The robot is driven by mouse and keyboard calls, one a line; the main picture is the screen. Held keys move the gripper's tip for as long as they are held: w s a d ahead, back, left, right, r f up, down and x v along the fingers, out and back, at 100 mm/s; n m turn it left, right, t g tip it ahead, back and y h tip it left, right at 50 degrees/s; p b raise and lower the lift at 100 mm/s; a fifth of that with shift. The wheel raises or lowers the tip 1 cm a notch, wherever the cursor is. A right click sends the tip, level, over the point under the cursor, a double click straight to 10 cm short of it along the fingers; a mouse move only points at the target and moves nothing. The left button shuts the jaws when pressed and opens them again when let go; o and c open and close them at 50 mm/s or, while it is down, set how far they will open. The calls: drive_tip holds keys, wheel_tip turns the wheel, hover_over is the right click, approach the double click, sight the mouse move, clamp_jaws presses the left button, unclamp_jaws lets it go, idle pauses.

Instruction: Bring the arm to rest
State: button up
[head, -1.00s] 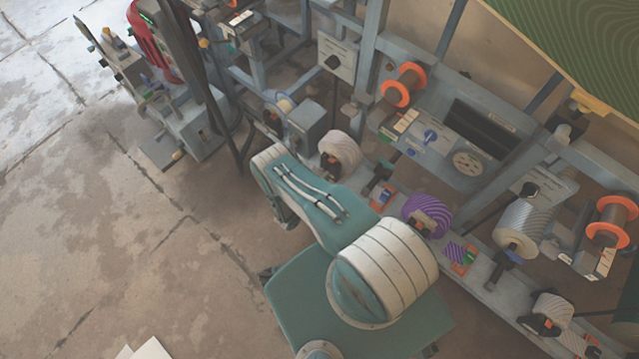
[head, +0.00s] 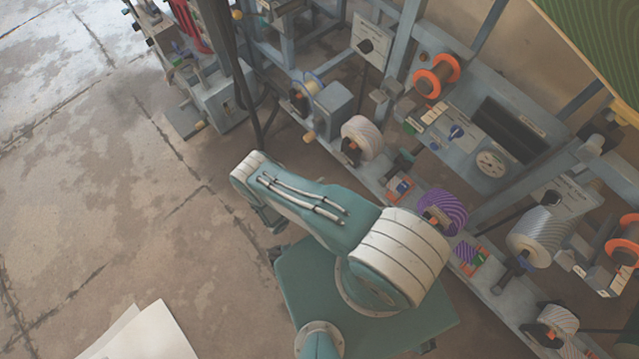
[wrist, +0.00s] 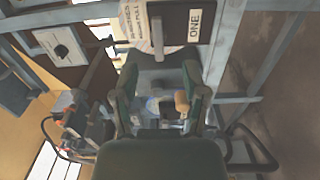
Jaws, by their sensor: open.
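My teal and white arm is folded in the lower middle of the head view, beside a grey machine frame (head: 470,285). In the wrist view my gripper (wrist: 161,92) is open, its two green fingers apart, and nothing shows held between them. In the head view the gripper is hidden behind the arm.
Along the frame sit a pale spool (head: 362,137), a purple spool (head: 445,212) and orange-flanged reels (head: 437,76). Posts and rails stand close on the arm's right. White sheets (head: 145,335) lie at bottom left. Concrete floor at left is mostly clear.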

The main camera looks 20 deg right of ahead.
idle(0.3)
drive_tip(key=w+a+r+m+g+y, duration=0.15)
drive_tip(key=w+r+g, duration=0.3)
drive_tip(key=r, duration=1.05)
drive_tip(key=w+a+r+m+g+y, duration=0.1)
drive_tip(key=w+r+m+g+y, duration=0.4)
drive_tip(key=r, duration=1)
drive_tip(key=s+d+r+n+t+y, duration=0.1)
drive_tip(key=s+r+y, duration=0.1)
drive_tip(key=r, duration=0.7)
drive_tip(key=s+d+r+y, duration=0.1)
drive_tip(key=r, duration=0.7)
drive_tip(key=s+a+r+n+t+y, duration=0.1)
drive_tip(key=s+r+t+y, duration=0.6)
drive_tip(key=s+r, duration=0.9)
drive_tip(key=s+t, duration=0.1)
drive_tip(key=s, duration=0.1)
drive_tip(key=shift+s+a+r+n, duration=0.25)
drive_tip(key=shift+s+n, duration=0.1)
drive_tip(key=shift+s, duration=0.05)
